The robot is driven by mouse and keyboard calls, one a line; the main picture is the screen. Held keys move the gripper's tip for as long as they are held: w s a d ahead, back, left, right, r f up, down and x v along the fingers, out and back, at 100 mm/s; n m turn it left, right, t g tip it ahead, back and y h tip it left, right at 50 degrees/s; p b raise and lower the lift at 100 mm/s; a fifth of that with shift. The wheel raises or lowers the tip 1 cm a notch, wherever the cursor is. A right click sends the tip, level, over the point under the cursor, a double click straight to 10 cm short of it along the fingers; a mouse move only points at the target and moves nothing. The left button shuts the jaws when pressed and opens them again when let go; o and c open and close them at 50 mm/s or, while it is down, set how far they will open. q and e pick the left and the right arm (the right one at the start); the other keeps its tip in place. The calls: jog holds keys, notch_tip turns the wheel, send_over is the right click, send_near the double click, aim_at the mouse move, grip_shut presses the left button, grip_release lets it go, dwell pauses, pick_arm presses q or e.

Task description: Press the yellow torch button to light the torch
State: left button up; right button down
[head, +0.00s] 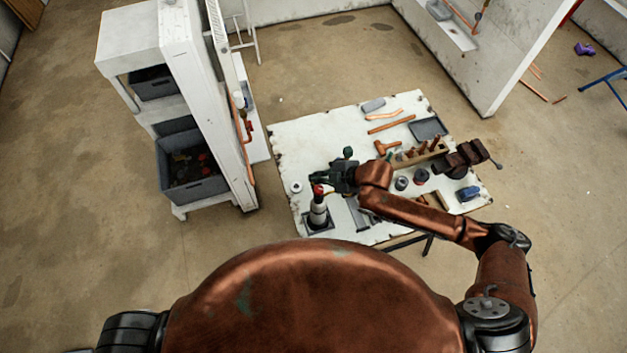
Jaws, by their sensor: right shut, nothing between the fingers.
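The torch (318,213) stands upright on a dark base near the front left of the white worktable (290,145). Its body is pale with a dark lower part, and a red part shows at its top. I cannot make out the yellow button or any flame. My right gripper (317,178) is shut and empty, right at the torch's top. I cannot tell whether it touches the torch. My left gripper is out of view.
A white roll (296,187) lies left of the torch. A wooden tool rack (415,155), a hammer (384,147), a vise (465,157) and a blue object (468,193) are on the table. A white shelf unit (205,100) with grey bins stands to the left.

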jog(key=shift+f, duration=0.45)
dwell(0.9)
jog(key=shift+r, duration=0.1)
jog(key=shift+r+p, duration=0.8)
jog(key=shift+p, duration=0.05)
notch_tip(320, 180, up, 5)
jog(key=p, duration=0.5)
dwell(0.5)
